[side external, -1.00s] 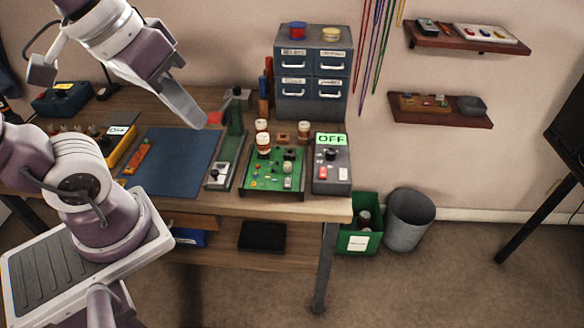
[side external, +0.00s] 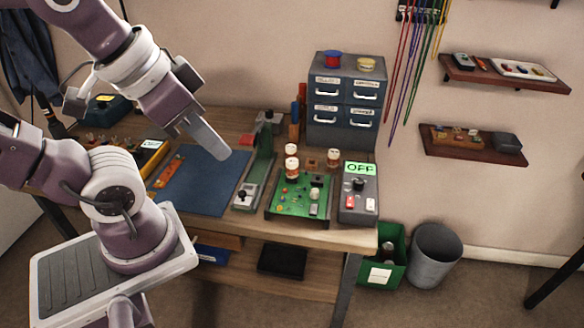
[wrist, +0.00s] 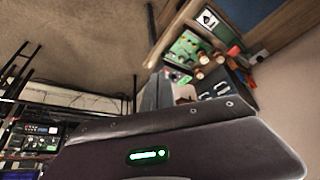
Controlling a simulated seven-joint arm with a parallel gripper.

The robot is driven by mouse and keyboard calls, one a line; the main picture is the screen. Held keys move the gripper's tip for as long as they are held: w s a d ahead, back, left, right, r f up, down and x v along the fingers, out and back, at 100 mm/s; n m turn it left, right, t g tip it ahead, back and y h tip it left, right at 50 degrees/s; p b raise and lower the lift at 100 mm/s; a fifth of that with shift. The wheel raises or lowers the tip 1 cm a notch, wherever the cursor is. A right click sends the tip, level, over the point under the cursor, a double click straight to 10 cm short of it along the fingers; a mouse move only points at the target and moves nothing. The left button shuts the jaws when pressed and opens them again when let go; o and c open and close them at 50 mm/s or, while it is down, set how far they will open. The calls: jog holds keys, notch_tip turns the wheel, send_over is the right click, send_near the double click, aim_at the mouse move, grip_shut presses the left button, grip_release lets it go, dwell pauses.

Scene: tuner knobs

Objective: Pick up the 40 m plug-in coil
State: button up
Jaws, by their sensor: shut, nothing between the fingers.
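Several plug-in coils with pale tops and brown bodies stand on the bench. One coil (side external: 292,169) stands at the back left of the green circuit board (side external: 290,205), another coil (side external: 291,150) is behind it, and a third coil (side external: 333,158) is to the right. Their markings are too small to read, so I cannot tell which is the 40 m one. Coils also show in the wrist view (wrist: 204,58). My gripper (side external: 222,151) is shut and empty, in the air above the blue mat, left of the coils and apart from them.
A grey box with an "OFF" display (side external: 359,190) stands right of the board. A grey drawer cabinet (side external: 343,105) stands behind the coils. The blue mat (side external: 205,190) has free room.

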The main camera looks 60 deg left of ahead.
jog(key=o, duration=1.2)
jog(key=m+g+y, duration=0.6)
jog(key=m+y, duration=0.4)
jog(key=m, duration=0.3)
send_near(295, 165)
jog(key=s+r, duration=0.5)
jog(key=s, duration=0.2)
jog(key=w+f+m+t+y, duration=0.1)
jog(key=w+f+m, duration=0.1)
jog(key=f, duration=0.1)
jog(key=w+a+f+m+t+y, duration=0.1)
jog(key=f+m, duration=0.1)
jog(key=f, duration=0.1)
jog(key=w+f+m+t+y, duration=0.1)
jog(key=w+f+m, duration=0.1)
jog(key=f+m, duration=0.1)
jog(key=shift+w+a, duration=0.25)
jog(key=shift+w, duration=0.1)
jog(key=x, duration=0.7)
jog(key=shift+s+a+r, duration=0.1)
jog(key=shift+s, duration=0.05)
